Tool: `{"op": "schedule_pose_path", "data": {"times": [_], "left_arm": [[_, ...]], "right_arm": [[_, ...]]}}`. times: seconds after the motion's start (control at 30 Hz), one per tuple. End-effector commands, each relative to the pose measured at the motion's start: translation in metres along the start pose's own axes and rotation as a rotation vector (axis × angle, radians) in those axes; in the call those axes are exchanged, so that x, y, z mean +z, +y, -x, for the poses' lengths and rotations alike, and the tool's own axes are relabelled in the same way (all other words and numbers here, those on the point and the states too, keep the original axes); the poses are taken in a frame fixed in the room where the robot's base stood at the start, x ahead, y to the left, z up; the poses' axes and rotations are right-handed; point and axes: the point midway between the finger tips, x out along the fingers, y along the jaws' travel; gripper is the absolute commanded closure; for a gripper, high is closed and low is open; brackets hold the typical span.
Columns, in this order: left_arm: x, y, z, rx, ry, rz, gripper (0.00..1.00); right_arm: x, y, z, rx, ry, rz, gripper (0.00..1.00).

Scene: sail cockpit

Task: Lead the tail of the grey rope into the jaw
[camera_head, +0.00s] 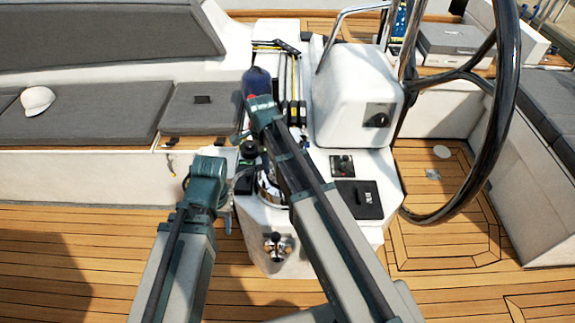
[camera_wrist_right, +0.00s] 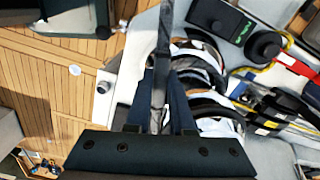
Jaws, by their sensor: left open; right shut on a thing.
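My right gripper (camera_wrist_right: 160,72) is shut on a grey rope (camera_wrist_right: 165,25), which runs up between the fingers in the right wrist view. Just to its right are the shiny rounded rims of a winch (camera_wrist_right: 205,82); I cannot make out its jaw or whether the rope touches it. In the head view the chrome winch (camera_head: 268,188) is mostly hidden by my right arm, whose wrist (camera_head: 262,106) hides its fingertips. My left gripper (camera_head: 208,178) is left of the winch, open; its fingers are hard to see.
A black-handled control and a black panel (camera_wrist_right: 222,22) with green lettering stand beside the winch, with coloured ropes (camera_head: 292,85) close by. The white steering pedestal (camera_head: 360,95) and black wheel (camera_head: 505,90) are to the right. Bare teak floor (camera_head: 85,255) lies at left.

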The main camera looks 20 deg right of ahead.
Motion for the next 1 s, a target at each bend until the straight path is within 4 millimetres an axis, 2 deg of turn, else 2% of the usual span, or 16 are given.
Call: {"op": "schedule_pose_path", "data": {"times": [0.17, 0.47, 0.7, 0.83, 0.87, 1.0], "left_arm": [[0.0, 0.0, 0.0, 0.0, 0.0, 0.0, 0.5], [0.0, 0.0, 0.0, 0.0, 0.0, 0.0, 0.5], [0.0, 0.0, 0.0, 0.0, 0.0, 0.0, 0.5], [0.0, 0.0, 0.0, 0.0, 0.0, 0.0, 0.5], [0.0, 0.0, 0.0, 0.0, 0.0, 0.0, 0.5], [0.0, 0.0, 0.0, 0.0, 0.0, 0.0, 0.5]], "right_arm": [[0.007, -0.009, 0.0, 0.0, 0.0, -0.09, 1.0], [0.007, -0.009, 0.0, 0.0, 0.0, -0.102, 1.0], [0.017, -0.027, 0.0, -0.001, -0.001, -0.263, 1.0], [0.02, -0.031, 0.0, 0.0, -0.001, -0.319, 1.0], [0.019, -0.03, 0.0, 0.0, -0.001, -0.319, 0.76], [0.019, -0.03, 0.0, 0.0, 0.0, -0.318, 0.51]]}}
